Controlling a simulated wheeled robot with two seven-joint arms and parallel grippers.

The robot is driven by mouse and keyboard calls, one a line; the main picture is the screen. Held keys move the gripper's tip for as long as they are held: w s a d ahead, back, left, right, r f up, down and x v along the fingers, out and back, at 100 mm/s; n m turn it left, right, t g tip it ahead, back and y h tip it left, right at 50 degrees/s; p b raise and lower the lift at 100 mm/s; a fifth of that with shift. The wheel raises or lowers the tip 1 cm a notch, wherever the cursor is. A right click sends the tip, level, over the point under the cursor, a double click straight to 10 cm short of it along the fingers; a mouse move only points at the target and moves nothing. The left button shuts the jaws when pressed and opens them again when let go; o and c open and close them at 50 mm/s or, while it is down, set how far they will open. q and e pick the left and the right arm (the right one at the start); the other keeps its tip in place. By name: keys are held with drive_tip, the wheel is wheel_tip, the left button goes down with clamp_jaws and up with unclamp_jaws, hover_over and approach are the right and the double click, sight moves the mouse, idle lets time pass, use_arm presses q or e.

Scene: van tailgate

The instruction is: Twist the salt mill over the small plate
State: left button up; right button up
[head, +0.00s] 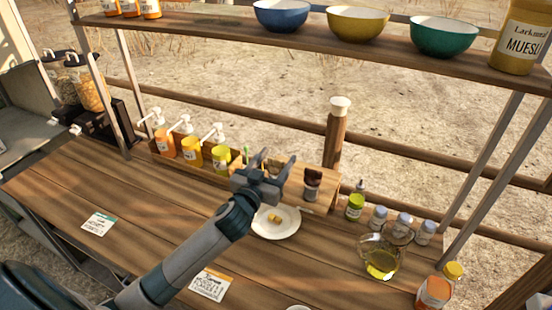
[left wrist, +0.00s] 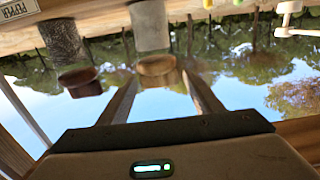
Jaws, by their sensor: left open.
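My left gripper (head: 268,165) is open and empty, just behind the small white plate (head: 288,230), which carries a small yellowish piece of food. In the left wrist view, which looks upside down, a mill with a pale body and light wooden cap (left wrist: 157,68) appears between the fingertips (left wrist: 160,92); I take it for the salt mill. I cannot tell whether the fingers reach around it. In the head view my gripper hides it. A darker mill with a brown cap (left wrist: 80,80) is beside it, near a PEPPER label; it also shows in the head view (head: 312,186). My right gripper is not in view.
Pump bottles (head: 192,148) stand left of the gripper. A shelf (head: 240,32) with bowls runs above. The left tabletop is mostly clear.

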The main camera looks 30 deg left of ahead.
use_arm(q)
drive_tip(key=c, duration=1.1)
drive_tip(key=shift+o, duration=0.2)
drive_tip(key=shift+m+h, duration=0.4)
drive_tip(key=shift+h, duration=0.1)
